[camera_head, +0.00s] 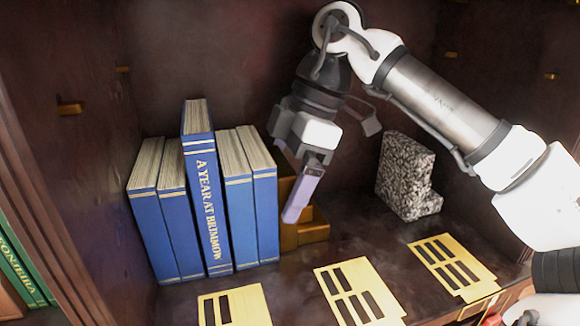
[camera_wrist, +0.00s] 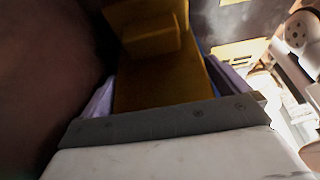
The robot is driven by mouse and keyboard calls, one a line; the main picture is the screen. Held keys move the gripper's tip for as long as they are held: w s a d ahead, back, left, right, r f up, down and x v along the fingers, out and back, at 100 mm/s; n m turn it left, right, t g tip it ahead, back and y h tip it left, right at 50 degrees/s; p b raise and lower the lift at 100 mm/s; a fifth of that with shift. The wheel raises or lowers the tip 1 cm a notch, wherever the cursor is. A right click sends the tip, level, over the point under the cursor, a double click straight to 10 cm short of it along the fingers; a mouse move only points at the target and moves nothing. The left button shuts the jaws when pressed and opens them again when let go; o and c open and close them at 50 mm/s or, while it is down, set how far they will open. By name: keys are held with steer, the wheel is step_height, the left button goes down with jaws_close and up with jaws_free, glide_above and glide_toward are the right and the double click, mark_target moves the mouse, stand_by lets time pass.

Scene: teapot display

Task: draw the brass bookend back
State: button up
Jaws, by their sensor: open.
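The brass bookend (camera_head: 312,232) stands on the shelf against the right end of a row of blue books (camera_head: 206,195). Its upright part is mostly hidden behind my gripper in the head view. My gripper (camera_head: 294,216) points down at the bookend, and its lilac finger shows in front of it. In the wrist view the yellow bookend (camera_wrist: 160,85) fills the space between the two lilac fingers, one at each side. The jaws are open. I cannot tell whether either finger touches the bookend.
A speckled grey stone bookend (camera_head: 405,180) stands further right. Three yellow plates with dark slots lie along the front, one of them in the middle (camera_head: 327,276). Bare shelf lies between the brass and stone bookends. A wooden side wall (camera_head: 75,165) closes the left.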

steer(key=c, duration=1.6)
steer(key=shift+c, duration=0.2)
steer(key=shift+d, duration=0.1)
